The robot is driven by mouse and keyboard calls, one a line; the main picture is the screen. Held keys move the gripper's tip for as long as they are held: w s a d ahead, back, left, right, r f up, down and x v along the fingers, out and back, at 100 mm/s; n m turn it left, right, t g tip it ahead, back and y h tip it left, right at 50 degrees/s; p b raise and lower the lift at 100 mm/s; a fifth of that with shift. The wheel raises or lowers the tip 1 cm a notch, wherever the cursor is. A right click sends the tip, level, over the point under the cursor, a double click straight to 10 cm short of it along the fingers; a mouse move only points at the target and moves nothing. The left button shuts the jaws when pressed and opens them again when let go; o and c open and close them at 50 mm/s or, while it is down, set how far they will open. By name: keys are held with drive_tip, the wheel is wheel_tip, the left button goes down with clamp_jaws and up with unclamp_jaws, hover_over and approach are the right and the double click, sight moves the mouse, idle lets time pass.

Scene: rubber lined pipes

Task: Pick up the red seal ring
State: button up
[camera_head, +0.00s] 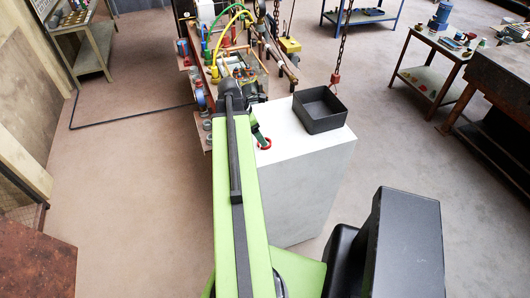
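The red seal ring (266,148) lies at the left part of the top of a white block (305,165), near its left edge. My green arm reaches forward from the bottom of the view, bends at a dark joint, and comes back down toward the block. My gripper (263,141) is at the ring, seemingly just above or at it. The fingers are tiny and dark here, so I cannot tell whether they are apart or touch the ring. Part of the block's left side is hidden behind my arm.
A black open tray (320,109) stands on the block, right of the ring. A hook and chain (338,70) hang just behind it. A crowded workbench with hoses (222,50) lies beyond my arm. Open floor (130,170) lies to the left.

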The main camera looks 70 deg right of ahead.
drive_tip(key=b+x, duration=0.5)
drive_tip(key=shift+f, duration=0.25)
drive_tip(key=shift+r, duration=0.2)
drive_tip(key=c, duration=1.4)
drive_tip(key=shift+p, duration=0.3)
drive_tip(key=shift+c, duration=0.2)
